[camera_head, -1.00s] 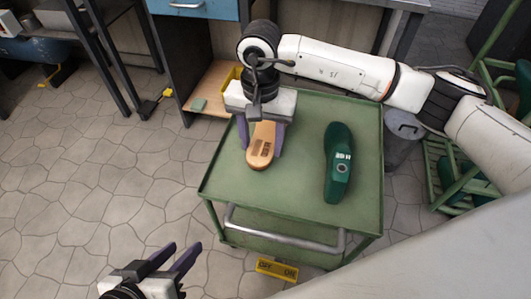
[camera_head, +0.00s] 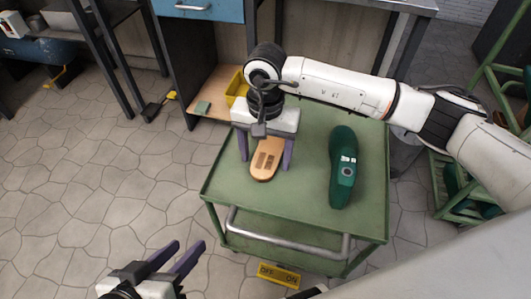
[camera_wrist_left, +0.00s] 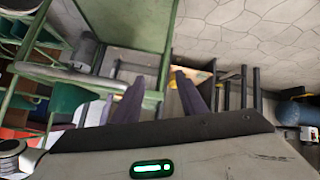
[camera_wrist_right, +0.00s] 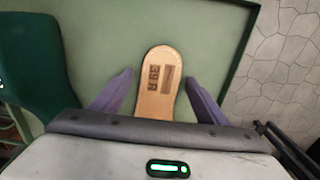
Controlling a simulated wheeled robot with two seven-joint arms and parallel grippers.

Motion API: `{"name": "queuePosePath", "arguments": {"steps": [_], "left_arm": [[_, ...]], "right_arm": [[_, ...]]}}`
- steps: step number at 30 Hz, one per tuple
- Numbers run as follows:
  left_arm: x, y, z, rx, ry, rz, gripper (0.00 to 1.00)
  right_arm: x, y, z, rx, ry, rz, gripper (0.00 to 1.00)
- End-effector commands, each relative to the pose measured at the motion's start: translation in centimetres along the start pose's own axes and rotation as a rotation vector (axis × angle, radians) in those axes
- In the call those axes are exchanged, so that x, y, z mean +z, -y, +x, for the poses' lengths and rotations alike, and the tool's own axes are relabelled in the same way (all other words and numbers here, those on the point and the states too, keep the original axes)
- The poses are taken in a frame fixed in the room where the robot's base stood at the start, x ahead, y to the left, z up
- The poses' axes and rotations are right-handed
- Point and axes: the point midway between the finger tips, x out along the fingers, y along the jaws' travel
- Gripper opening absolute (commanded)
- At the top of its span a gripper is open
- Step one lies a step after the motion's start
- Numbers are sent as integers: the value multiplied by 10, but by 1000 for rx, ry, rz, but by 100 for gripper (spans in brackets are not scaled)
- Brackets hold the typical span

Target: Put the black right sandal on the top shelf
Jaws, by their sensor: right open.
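A tan sole-shaped piece (camera_head: 267,160) with dark printed marks lies on the green cart top (camera_head: 230,178); I see no black on it. It also shows in the right wrist view (camera_wrist_right: 158,92), where the marks include a number. My right gripper (camera_head: 266,150) is open above it, with one purple finger on each side. In the right wrist view gaps show between the fingers (camera_wrist_right: 158,80) and the piece. Its far end is hidden under the gripper. My left gripper (camera_head: 188,247) is open and empty over the floor, left of the cart.
A dark green shoe last (camera_head: 343,168) lies on the cart, right of the sole piece. A green rack (camera_head: 455,185) with green lasts stands at the right. A workbench with a blue drawer (camera_head: 200,8) and a yellow bin (camera_head: 237,86) is behind.

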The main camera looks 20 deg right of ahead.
Motion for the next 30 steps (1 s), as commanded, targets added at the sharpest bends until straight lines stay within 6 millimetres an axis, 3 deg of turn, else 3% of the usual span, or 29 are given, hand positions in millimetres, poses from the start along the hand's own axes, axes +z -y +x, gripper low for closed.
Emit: {"name": "queuePosePath", "arguments": {"steps": [5, 10, 19, 24, 30], "left_arm": [[-3, 0, -4, -5, 1, 5, 38], [-1, 4, -6, -28, 32, 18, 38], [23, 18, -2, -76, 127, 35, 38], [24, 23, -1, -92, 132, 40, 38], [26, 25, 0, -96, 133, 39, 38]], "right_arm": [[-1, 0, -11, -1, -1, 0, 68], [-1, 1, -44, -3, -3, -1, 68], [-1, 0, -104, -2, -3, 0, 68], [0, 0, -119, -1, -1, 0, 68], [0, 0, -122, 0, 0, 0, 68]]}}
